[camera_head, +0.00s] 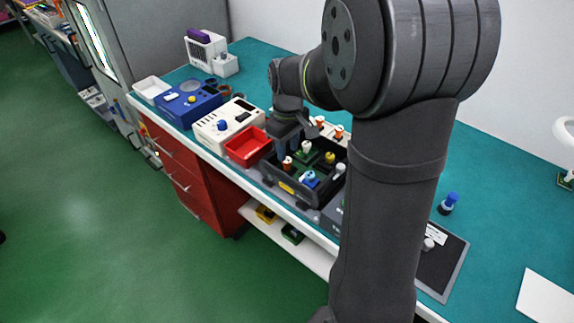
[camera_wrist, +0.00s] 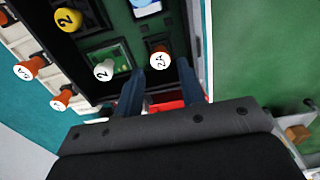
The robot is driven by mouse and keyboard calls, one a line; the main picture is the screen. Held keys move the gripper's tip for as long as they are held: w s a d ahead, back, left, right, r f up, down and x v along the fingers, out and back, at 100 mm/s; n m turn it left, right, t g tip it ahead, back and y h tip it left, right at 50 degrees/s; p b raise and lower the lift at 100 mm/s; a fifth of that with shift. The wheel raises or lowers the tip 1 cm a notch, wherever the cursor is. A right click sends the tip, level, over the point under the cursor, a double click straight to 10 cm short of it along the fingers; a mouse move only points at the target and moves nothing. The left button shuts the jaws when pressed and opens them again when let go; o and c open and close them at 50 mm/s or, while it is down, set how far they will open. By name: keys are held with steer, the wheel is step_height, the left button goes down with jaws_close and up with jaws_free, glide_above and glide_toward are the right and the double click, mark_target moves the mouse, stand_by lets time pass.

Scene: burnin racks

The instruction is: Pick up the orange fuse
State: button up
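An orange fuse (camera_head: 287,161) with a white top stands in the black tray (camera_head: 283,191). In the wrist view an orange fuse marked 2A (camera_wrist: 159,58) shows just past the fingertips, between their lines. Two more orange fuses (camera_wrist: 29,68) (camera_wrist: 62,98) stand at the left there, outside the tray; they show behind it in the head view (camera_head: 321,121) (camera_head: 339,131). My gripper (camera_wrist: 160,78) is open with nothing between its fingers. In the head view my gripper (camera_head: 283,146) is above the tray's left part, its tips partly hidden.
The tray also holds a white fuse (camera_wrist: 104,70), a yellow fuse (camera_wrist: 68,19) and a blue piece (camera_head: 310,180). A red bin (camera_head: 247,147) and a white device (camera_head: 226,122) stand left of it. A dark mat (camera_head: 444,262) lies to the right.

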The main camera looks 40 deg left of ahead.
mark_target(287, 160)
step_height(287, 160, down, 6)
steer(key=shift+a+r, duration=0.15)
stand_by(0.3)
steer(key=c, duration=0.7)
steer(key=shift+c, duration=0.2)
steer(key=shift+r, duration=0.1)
